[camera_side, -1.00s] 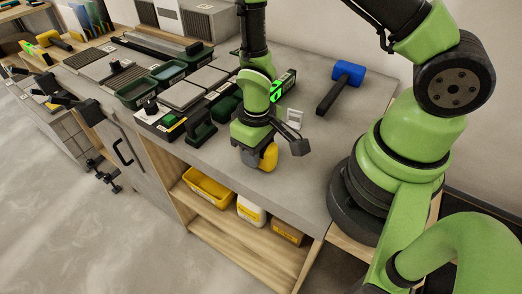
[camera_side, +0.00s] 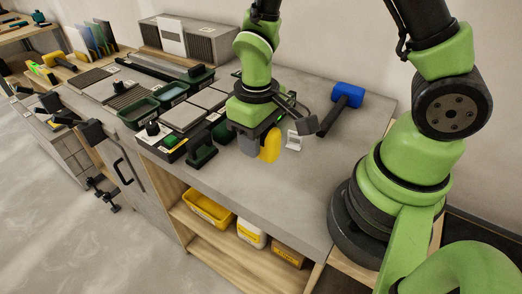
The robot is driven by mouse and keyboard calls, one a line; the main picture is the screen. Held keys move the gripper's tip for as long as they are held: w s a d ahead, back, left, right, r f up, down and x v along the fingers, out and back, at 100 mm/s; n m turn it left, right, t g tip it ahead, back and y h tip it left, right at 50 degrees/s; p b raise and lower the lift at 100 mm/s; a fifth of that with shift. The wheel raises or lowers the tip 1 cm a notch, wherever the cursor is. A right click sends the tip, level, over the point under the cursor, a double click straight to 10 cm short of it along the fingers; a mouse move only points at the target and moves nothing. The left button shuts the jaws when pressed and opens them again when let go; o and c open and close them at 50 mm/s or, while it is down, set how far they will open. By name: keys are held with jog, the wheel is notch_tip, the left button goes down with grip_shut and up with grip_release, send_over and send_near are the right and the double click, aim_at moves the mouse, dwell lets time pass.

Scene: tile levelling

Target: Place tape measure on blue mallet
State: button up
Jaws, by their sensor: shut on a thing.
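The blue mallet (camera_side: 348,94) lies on the grey bench top toward its back right edge, its dark handle slanting down to the left. My gripper (camera_side: 258,150) hangs over the middle of the bench, to the left of the mallet and nearer the front. It is shut on the yellow tape measure (camera_side: 270,147), which is partly hidden by the fingers. The tape measure looks a little above the bench, apart from the mallet; the exact gap is hard to tell.
A small pale stand (camera_side: 294,140) is just right of my gripper. Dark green trays (camera_side: 141,114) and other tools crowd the bench to the left. The bench's front right part is clear. A yellow bin (camera_side: 208,210) sits on the shelf below.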

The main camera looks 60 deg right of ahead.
jog(key=shift+d+r, duration=0.1)
jog(key=shift+r, duration=0.4)
jog(key=d+r+m, duration=0.3)
jog(key=d+m, duration=1)
jog(key=d, duration=1.2)
jog(key=m, duration=0.5)
send_over(338, 104)
notch_tip(338, 104, down, 4)
jog(key=shift+s+f, duration=0.1)
jog(key=shift+s, duration=0.05)
jog(key=shift+f, duration=2.35)
jog(key=shift+f, duration=0.15)
jog(key=o, duration=1.1)
jog(key=shift+c, duration=0.2)
